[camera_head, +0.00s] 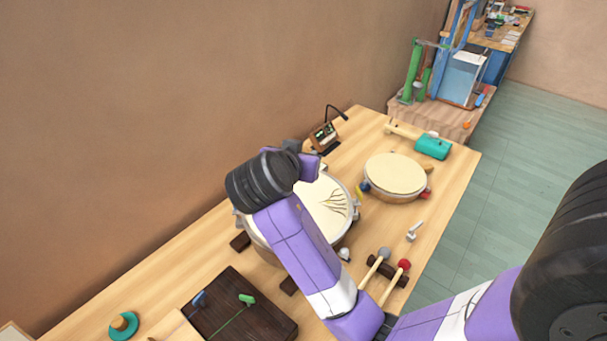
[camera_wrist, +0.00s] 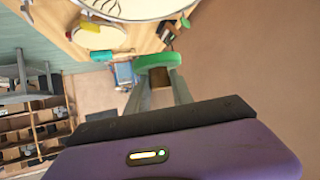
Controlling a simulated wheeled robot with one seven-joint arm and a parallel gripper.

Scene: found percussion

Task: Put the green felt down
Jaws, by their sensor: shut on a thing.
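My gripper (camera_wrist: 160,78) shows in the wrist view with its two grey fingers shut on the brown wooden knob of the green felt (camera_wrist: 152,61). The felt is a round green disc beyond the fingertips, apparently held clear of the table. In the head view my arm hides the fingers and the green felt. My wrist is over the far-left part of the large drum (camera_head: 335,205), whose pale skin has dark branching lines. A similar teal disc with a wooden knob (camera_head: 123,325) lies at the table's lower left.
A smaller plain drum (camera_head: 395,172) stands further back, with small coloured pieces around its rim. A teal-headed mallet (camera_head: 433,147) lies behind it. Two beaters (camera_head: 372,270) rest on a dark block at right. A dark board (camera_head: 240,310) lies in front. The wall runs close along the left.

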